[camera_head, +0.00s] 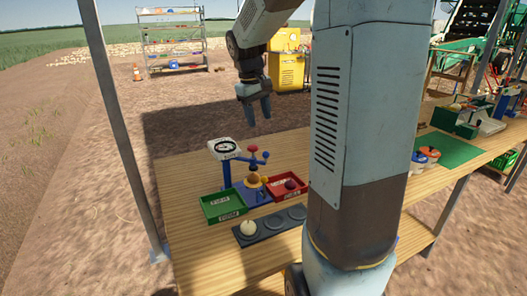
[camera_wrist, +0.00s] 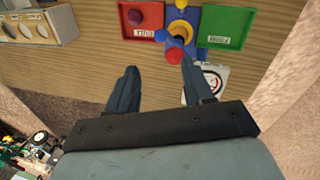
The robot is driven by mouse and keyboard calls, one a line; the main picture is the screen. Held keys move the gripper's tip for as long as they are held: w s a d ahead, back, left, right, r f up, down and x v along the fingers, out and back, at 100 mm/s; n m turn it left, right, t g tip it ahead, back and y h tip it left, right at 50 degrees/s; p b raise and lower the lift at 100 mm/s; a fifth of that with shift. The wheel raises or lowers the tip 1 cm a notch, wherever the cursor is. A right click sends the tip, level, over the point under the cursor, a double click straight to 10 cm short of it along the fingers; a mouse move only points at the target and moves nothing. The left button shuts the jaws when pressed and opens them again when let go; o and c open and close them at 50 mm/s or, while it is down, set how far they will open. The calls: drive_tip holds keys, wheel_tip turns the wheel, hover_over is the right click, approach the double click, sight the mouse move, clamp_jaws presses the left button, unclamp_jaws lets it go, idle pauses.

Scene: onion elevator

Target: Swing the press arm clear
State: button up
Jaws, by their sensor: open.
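The press (camera_head: 253,190) is a blue stand with a brownish round thing in it, standing between two trays on the wooden table. Its press arm (camera_head: 259,158) is blue, with a red knob (camera_head: 253,149) on top and a blue ball end at the right. In the wrist view the red knob (camera_wrist: 174,55) shows beyond my fingertips, near the right finger. My gripper (camera_head: 256,108) is open and empty, fingers down, in the air above and behind the press. Its spread fingers also show in the wrist view (camera_wrist: 158,75). It touches nothing that I can see.
A white dial gauge (camera_head: 222,147) stands left of the press. A green tray (camera_head: 222,214) and a red tray (camera_head: 289,195) flank it. A dark holder (camera_head: 270,232) with a white onion (camera_head: 248,228) lies in front. The table's left part is bare.

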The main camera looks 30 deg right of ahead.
sight(265, 153)
drive_tip(key=d+f, duration=0.1)
drive_tip(key=f, duration=0.8)
drive_tip(key=d+f, duration=0.1)
drive_tip(key=f, duration=0.3)
drive_tip(key=shift+w+d+f, duration=0.2)
drive_tip(key=shift+w+d, duration=0.05)
drive_tip(key=shift+d, duration=0.05)
drive_tip(key=shift+c, duration=0.2)
clamp_jaws()
drive_tip(key=shift+a, duration=0.2)
drive_tip(key=shift+d, duration=0.2)
drive_tip(key=shift+s, duration=0.1)
